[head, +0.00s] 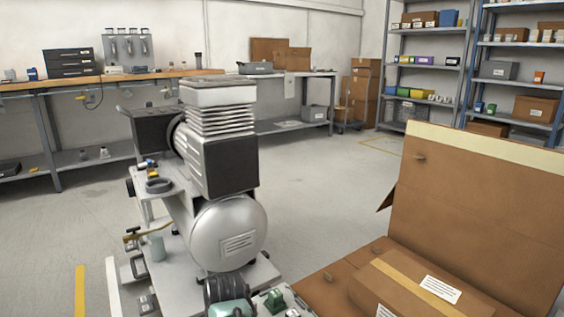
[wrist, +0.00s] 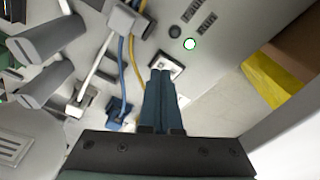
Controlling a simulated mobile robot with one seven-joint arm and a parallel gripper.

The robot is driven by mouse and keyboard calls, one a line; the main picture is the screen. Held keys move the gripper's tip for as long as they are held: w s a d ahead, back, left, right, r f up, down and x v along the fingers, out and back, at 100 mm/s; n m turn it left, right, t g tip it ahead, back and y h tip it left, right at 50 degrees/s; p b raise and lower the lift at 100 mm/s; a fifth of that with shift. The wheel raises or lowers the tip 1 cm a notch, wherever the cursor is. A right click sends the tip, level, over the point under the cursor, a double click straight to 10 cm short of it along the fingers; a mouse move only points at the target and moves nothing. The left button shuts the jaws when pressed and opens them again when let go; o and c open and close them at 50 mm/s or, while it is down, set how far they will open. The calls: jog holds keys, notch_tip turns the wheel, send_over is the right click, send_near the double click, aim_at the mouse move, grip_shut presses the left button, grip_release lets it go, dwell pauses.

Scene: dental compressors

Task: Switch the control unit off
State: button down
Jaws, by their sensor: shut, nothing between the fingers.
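The control unit, a light grey panel (wrist: 222,72), fills the upper middle of the wrist view. I cannot make out the control unit for sure in the head view.
Blue and yellow cables (wrist: 122,65) run down just left of my fingers, beside grey cylindrical parts (wrist: 45,37). Floor behind is clear.

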jog(key=shift+f+b, duration=0.5)
jog(key=shift+f, duration=0.35)
dwell(1.0)
notch_tip(320, 180, up, 7)
jog(key=p, duration=0.7)
jog(key=shift+r+p, duration=0.1)
jog(key=shift+p, duration=0.2)
